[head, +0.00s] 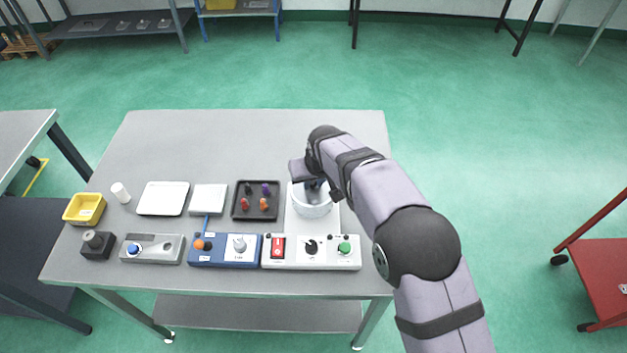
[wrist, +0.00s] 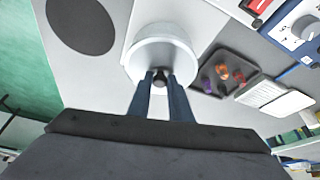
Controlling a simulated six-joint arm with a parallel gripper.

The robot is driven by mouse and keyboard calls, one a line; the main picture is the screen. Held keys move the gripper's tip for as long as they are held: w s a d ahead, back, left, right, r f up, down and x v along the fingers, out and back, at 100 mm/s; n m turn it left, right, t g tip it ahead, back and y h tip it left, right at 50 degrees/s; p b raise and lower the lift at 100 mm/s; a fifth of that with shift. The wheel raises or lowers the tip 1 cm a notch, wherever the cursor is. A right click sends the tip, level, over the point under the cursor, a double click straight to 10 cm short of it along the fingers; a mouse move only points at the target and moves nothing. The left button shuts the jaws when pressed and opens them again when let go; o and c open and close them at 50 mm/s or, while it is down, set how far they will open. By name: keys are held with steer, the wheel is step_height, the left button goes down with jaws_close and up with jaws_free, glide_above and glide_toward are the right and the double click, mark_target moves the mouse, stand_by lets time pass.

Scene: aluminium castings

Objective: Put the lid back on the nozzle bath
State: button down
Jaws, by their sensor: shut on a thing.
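The nozzle bath (head: 312,209) is a white round pot on the right part of the table; it also shows in the wrist view (wrist: 160,36). My gripper (wrist: 160,76) is shut on a small black knob, with one blue finger on each side of it. The knob belongs to the lid (wrist: 146,66), a pale grey disc at the pot's mouth. The lid appears to lie within or just over the white rim; I cannot tell whether it is fully seated. In the head view my gripper (head: 314,184) points down at the pot and partly hides its top.
Left of the pot is a dark tray (head: 256,214) with several small coloured pieces. A white control panel (head: 290,263) and a blue unit (head: 224,263) stand in front. A dark round patch (wrist: 80,25) lies beside the pot. The table's back is clear.

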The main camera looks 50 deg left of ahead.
stand_by(0.4)
steer(key=c, duration=1)
jaws_free()
steer(key=shift+c, duration=0.2)
steer(key=shift+r, duration=0.15)
steer(key=shift+r+p, duration=2.3)
steer(key=shift+r, duration=1.05)
jaws_close()
steer(key=shift+f, duration=0.3)
